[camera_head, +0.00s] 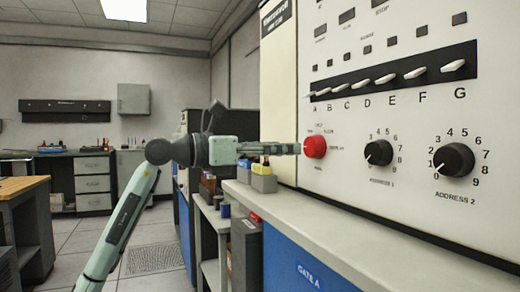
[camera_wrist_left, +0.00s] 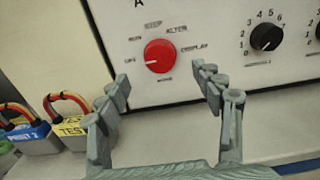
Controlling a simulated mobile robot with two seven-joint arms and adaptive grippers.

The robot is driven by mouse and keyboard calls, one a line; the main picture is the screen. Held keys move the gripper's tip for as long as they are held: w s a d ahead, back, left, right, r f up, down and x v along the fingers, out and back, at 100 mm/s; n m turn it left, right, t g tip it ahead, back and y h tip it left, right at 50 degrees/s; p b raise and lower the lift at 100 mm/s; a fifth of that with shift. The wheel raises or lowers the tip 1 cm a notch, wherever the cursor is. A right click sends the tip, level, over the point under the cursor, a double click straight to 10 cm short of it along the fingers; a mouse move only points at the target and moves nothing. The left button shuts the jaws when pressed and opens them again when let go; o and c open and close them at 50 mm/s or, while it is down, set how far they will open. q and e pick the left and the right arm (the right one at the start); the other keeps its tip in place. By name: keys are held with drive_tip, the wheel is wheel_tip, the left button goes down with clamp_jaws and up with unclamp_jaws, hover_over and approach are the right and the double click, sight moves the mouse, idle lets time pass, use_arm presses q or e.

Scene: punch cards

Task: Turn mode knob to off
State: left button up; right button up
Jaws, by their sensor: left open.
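My right gripper is not in view.
Two black address knobs (camera_head: 378,153) (camera_head: 453,160) sit to the right, below a row of white lever switches (camera_head: 387,79). Padlock-like blocks (camera_wrist_left: 70,135) with red and yellow shackles stand on the ledge (camera_head: 330,225) below left. Most of the ledge to the right is clear.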

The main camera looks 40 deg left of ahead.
use_arm(q)
drive_tip(key=v, duration=0.5)
idle(0.5)
